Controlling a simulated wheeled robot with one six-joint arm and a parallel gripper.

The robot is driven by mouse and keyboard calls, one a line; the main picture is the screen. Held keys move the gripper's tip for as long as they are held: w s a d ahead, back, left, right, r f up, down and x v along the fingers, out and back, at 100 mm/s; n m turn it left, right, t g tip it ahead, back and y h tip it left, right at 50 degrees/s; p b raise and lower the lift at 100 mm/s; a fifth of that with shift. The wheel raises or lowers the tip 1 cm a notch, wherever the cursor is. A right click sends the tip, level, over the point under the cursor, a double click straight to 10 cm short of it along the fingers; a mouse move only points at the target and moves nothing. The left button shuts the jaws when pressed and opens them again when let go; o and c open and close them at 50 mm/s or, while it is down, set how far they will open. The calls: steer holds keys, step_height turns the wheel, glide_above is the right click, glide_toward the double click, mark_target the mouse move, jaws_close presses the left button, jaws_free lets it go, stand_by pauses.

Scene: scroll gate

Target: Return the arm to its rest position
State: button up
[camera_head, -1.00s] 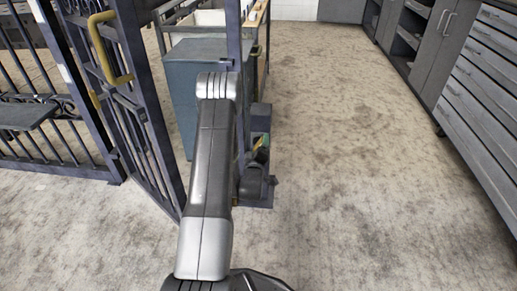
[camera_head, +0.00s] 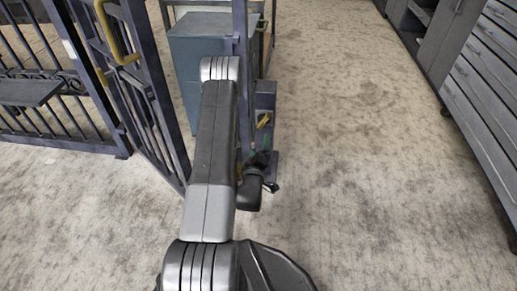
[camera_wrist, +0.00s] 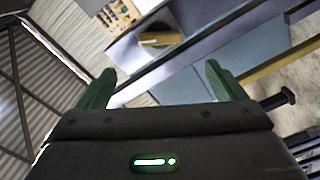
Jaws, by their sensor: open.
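My arm (camera_head: 212,135) stretches forward over the floor in the head view, its elbow joint low in the picture. My gripper (camera_wrist: 160,88) shows in the wrist view with its two green fingers wide apart and nothing between them. In the head view the arm's dark wrist end is beside a blue-grey post, and the fingers are too small to judge there. The metal gate (camera_head: 148,110) stands at an angle left of the arm, with a yellow handle (camera_head: 122,50) near its top. The gripper is apart from that handle.
A blue-grey cabinet (camera_head: 190,55) stands behind the arm, next to the post (camera_head: 241,40). Grey drawers (camera_head: 480,80) line the right side. Railing (camera_head: 40,120) is at the left. The floor (camera_head: 370,170) between post and drawers is clear. A button panel (camera_wrist: 118,14) shows in the wrist view.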

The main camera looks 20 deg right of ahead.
mark_target(263, 124)
steer(key=shift+s+a, duration=0.25)
steer(key=shift+s, duration=0.15)
steer(key=shift+w, duration=0.1)
steer(key=b+x, duration=0.3)
steer(key=x, duration=1)
steer(key=shift+w+d+r, duration=0.1)
steer(key=shift+w+d, duration=0.15)
steer(key=shift+d, duration=0.1)
steer(key=shift+s+a, duration=0.1)
